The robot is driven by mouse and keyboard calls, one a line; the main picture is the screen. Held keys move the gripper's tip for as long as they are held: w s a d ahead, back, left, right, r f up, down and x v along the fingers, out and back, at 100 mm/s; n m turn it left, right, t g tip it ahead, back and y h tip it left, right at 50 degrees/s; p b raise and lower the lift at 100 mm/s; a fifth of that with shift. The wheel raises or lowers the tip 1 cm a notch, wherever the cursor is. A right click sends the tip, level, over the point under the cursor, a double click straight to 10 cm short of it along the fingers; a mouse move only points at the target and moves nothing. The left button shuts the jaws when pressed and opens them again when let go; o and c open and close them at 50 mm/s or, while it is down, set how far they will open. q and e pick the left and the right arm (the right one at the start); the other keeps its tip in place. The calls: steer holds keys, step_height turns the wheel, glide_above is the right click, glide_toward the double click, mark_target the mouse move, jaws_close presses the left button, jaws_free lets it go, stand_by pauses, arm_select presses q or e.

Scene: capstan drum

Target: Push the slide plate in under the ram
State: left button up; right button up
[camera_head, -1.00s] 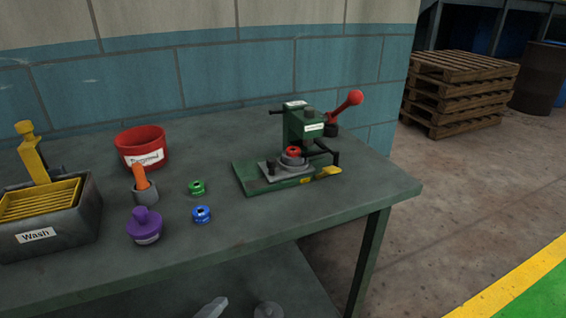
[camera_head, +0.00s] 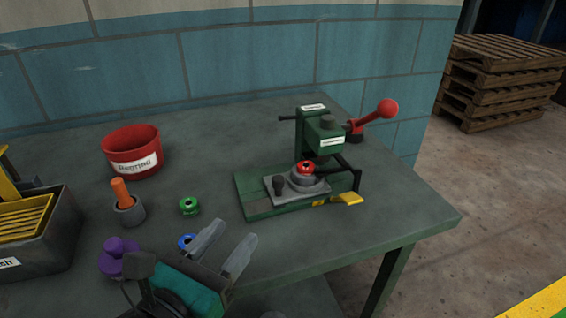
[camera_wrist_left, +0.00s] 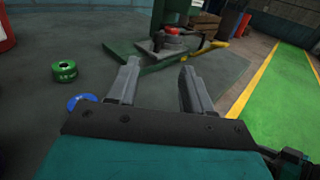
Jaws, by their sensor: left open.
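The grey slide plate (camera_head: 283,196) lies on the green base of the press, pulled out in front of the ram. It has a black knob (camera_head: 279,184) on its left part and a round grey holder with a red ringed part (camera_head: 305,168) on it. The green ram head (camera_head: 328,138) stands behind and above. The plate also shows in the left wrist view (camera_wrist_left: 150,47), beyond the fingers. My left gripper (camera_head: 226,247) is open and empty, in front and to the left of the press, apart from the plate. My right gripper is not in view.
A green spool (camera_head: 189,206) and a blue spool (camera_head: 186,241) sit left of the press. A purple-knobbed part (camera_head: 118,255), an orange-handled tool (camera_head: 121,191), a red bin (camera_head: 133,151) and a grey wash tray (camera_head: 44,247) stand further left. A red-balled lever (camera_head: 387,108) sticks out right.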

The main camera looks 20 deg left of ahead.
mark_target(275, 183)
arm_select(q)
steer(key=shift+w, duration=0.5)
steer(key=shift+w+d+r, duration=0.1)
steer(key=shift+w, duration=0.5)
steer(key=w, duration=0.3)
steer(key=w+d, duration=0.1)
steer(key=w, duration=0.3)
steer(key=w+d+p, duration=0.1)
steer(key=w, duration=0.3)
steer(key=shift+w+d, duration=0.1)
steer(key=shift+w, duration=0.05)
steer(key=shift+c, duration=0.4)
jaws_close()
